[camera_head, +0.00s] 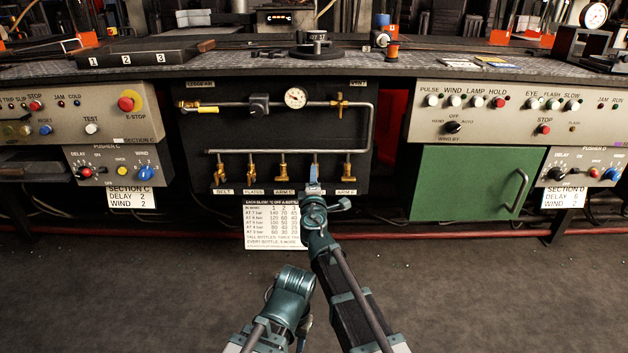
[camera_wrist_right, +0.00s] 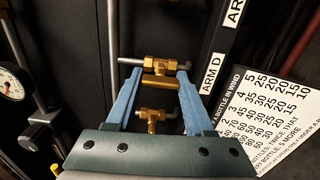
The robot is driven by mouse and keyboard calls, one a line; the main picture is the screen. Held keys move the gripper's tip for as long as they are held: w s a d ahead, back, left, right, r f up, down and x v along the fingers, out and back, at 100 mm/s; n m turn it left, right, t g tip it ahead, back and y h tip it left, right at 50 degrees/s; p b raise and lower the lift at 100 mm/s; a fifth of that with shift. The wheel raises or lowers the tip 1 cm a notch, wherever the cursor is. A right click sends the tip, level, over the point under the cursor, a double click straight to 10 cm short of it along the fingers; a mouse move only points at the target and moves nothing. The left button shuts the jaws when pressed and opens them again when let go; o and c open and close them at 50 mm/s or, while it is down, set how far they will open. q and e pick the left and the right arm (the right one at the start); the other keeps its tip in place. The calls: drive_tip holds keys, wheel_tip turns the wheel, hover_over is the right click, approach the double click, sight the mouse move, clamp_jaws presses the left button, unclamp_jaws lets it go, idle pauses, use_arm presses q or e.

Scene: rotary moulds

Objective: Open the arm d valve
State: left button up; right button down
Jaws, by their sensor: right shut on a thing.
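The arm D valve (camera_wrist_right: 160,67) is a small brass valve on a panel, next to a white label (camera_wrist_right: 213,73) reading ARM D in the right wrist view. My right gripper (camera_wrist_right: 158,82) has its blue fingers on both ends of the brass handle bar and is shut on it. In the head view my right gripper (camera_head: 314,182) reaches up to the fourth valve of the row and hides most of it. My left arm shows low in the middle of the head view, but its gripper is not visible.
Similar brass valves hang left and right of it, including the arm C valve (camera_head: 281,172). A grey pipe (camera_head: 250,151) runs above, with a pressure gauge (camera_head: 295,97) higher up. A white chart (camera_head: 274,224) hangs below. A green door (camera_head: 470,182) is at right.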

drive_tip(key=shift+a, duration=0.1)
idle(0.3)
drive_tip(key=shift+c, duration=1.4)
unclamp_jaws()
drive_tip(key=shift+s, duration=0.1)
